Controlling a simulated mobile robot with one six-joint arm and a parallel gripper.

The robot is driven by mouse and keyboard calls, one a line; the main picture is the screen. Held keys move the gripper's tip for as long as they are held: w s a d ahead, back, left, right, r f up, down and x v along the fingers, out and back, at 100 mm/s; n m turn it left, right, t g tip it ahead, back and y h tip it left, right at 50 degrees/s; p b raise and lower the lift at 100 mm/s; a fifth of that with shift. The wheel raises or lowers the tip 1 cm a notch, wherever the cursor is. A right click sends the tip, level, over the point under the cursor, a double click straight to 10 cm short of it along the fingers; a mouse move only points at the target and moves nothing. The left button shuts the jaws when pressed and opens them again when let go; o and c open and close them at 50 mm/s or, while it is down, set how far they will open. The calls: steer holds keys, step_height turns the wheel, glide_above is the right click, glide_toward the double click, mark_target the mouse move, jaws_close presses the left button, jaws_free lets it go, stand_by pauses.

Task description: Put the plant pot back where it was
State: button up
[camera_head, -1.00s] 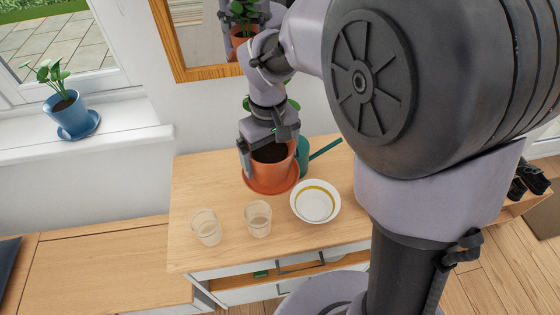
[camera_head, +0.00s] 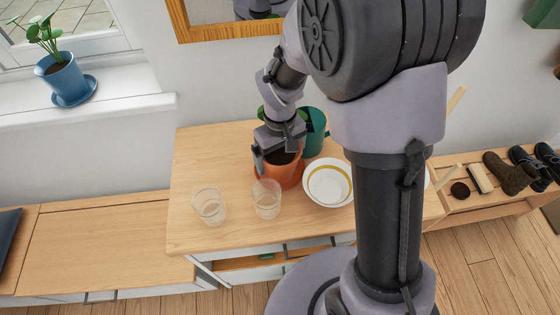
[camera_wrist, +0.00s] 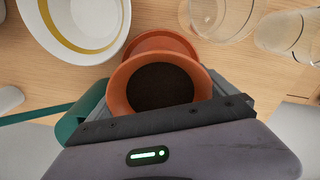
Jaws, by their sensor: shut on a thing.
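The terracotta plant pot (camera_head: 285,172) with dark soil is at the back of the wooden cabinet top. It shows from above in the wrist view (camera_wrist: 160,88). My gripper (camera_head: 281,150) is shut on it near the rim, with the pot between its fingers. An orange saucer (camera_wrist: 165,42) shows under the pot, its edge reaching past the rim. The pot looks upright and over the saucer; I cannot tell whether it touches it. Some green leaves show behind my wrist; most of the plant is hidden. A blue pot (camera_head: 60,75) with a plant stands on the windowsill.
A teal watering can (camera_head: 313,130) stands close behind and right of the pot. The cabinet's left side is clear. A framed mirror hangs above.

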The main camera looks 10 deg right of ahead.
steer(key=shift+f, duration=0.6)
steer(key=shift+r, duration=0.15)
steer(key=o, duration=1.7)
